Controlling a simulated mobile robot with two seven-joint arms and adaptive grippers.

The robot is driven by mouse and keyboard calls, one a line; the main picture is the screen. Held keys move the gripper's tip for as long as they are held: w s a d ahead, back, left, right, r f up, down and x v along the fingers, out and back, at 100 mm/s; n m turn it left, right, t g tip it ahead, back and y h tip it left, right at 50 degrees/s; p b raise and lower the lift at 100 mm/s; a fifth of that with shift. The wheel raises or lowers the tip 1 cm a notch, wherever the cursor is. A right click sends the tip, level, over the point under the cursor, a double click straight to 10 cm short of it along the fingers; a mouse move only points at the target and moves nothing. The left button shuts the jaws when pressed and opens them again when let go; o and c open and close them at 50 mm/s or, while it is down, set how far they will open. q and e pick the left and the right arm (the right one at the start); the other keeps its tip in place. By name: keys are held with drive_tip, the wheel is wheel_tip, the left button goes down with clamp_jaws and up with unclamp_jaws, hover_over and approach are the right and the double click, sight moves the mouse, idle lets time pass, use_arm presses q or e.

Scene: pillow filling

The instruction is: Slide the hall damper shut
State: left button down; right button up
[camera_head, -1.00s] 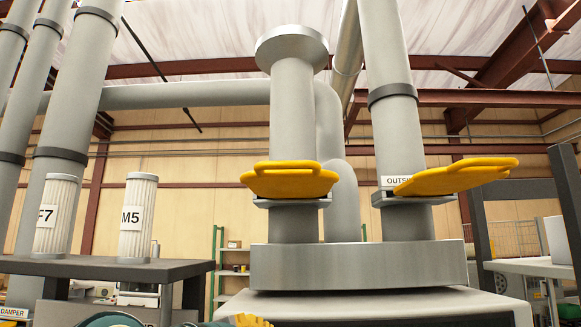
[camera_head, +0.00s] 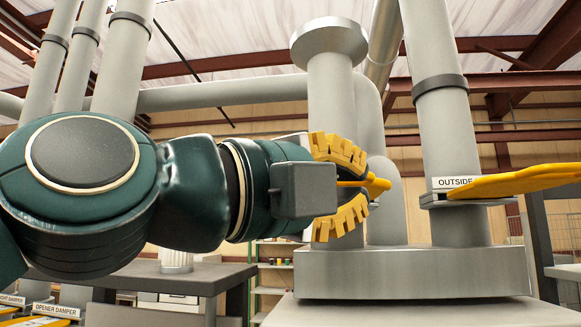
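A yellow damper plate (camera_head: 379,185) is set in the middle grey pipe (camera_head: 331,95); its label is hidden, so I cannot confirm that it is the hall damper. My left gripper (camera_head: 362,184) reaches in from the left, in front of this pipe. Its yellow toothed fingers are spread, one above and one below the plate's handle, and do not look closed on it. The gripper covers most of the plate. A second yellow damper plate (camera_head: 530,182), labelled OUTSIDE (camera_head: 453,183), sticks out to the right from the right pipe. My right gripper is not in view.
Both pipes rise from a grey manifold (camera_head: 410,273) on a pale cabinet (camera_head: 420,312). A dark table (camera_head: 215,275) stands behind my arm, with a pleated filter (camera_head: 176,262) partly hidden. Labelled dampers, one reading OPENER DAMPER (camera_head: 55,309), are at lower left.

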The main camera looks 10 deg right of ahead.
sight(350, 186)
use_arm(q)
drive_tip(key=shift+w+d+r, duration=0.15)
drive_tip(key=shift+w+d, duration=0.2)
drive_tip(key=shift+w, duration=0.4)
drive_tip(key=shift+w+d+r, duration=0.2)
drive_tip(key=shift+w+d, duration=0.2)
drive_tip(key=shift+w, duration=0.3)
drive_tip(key=shift+w+d+r, duration=0.15)
drive_tip(key=shift+w+d, duration=0.2)
drive_tip(key=shift+w, duration=0.4)
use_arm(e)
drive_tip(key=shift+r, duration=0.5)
use_arm(q)
drive_tip(key=w+d, duration=0.1)
drive_tip(key=w, duration=0.4)
drive_tip(key=w+d+b, duration=0.1)
drive_tip(key=w+d, duration=0.1)
drive_tip(key=w, duration=0.3)
drive_tip(key=w+d+b, duration=0.1)
drive_tip(key=w, duration=0.4)
drive_tip(key=shift+w+d, duration=0.15)
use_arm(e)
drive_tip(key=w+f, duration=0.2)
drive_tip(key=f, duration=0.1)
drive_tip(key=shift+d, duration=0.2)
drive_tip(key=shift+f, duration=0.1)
